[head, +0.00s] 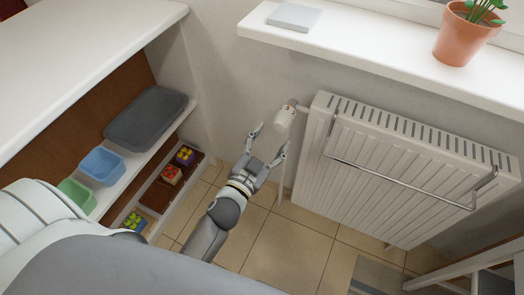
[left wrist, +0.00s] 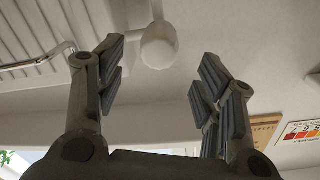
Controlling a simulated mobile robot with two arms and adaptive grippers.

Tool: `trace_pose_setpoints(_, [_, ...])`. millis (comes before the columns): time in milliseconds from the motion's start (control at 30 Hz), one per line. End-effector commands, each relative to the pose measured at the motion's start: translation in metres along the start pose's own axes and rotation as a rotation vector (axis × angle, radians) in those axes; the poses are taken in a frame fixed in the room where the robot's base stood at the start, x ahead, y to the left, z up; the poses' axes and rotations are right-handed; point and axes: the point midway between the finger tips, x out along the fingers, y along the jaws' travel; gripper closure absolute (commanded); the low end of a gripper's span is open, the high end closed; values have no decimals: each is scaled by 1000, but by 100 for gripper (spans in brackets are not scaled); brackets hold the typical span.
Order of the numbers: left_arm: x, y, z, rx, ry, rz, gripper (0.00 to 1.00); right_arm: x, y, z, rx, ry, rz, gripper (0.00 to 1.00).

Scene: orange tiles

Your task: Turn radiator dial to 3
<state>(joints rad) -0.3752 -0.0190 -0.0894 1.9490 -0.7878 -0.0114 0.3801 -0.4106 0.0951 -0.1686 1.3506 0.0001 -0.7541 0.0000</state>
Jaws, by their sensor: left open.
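The radiator dial (head: 284,118) is a white rounded knob on the valve at the upper left corner of the white radiator (head: 400,170). My left gripper (head: 269,143) is open and empty just below and to the left of the dial in the head view, its fingers pointing toward it. In the left wrist view the dial (left wrist: 158,46) appears beyond and between the two spread fingers (left wrist: 160,80), apart from them. The numbers on the dial are too small to read. My right gripper is not in view.
A metal towel rail (head: 400,185) runs across the radiator's front. A white windowsill (head: 370,50) with a potted plant (head: 464,38) juts out above. A shelf unit (head: 75,50) with bins stands left. Tiled floor (head: 285,245) lies open below.

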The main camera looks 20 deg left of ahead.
Motion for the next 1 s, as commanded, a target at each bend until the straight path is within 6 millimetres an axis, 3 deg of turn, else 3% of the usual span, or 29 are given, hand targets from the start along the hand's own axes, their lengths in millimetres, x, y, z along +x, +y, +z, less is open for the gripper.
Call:
trace_pose_setpoints(100, [-20, 0, 1, 0, -3, 0, 38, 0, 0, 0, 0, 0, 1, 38])
trace_pose_setpoints(300, [-39, 0, 0, 0, -1, -1, 38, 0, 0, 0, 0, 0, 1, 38])
trace_pose_setpoints(1000, [-43, 1, 4, -2, -9, 1, 38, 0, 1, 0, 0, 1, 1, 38])
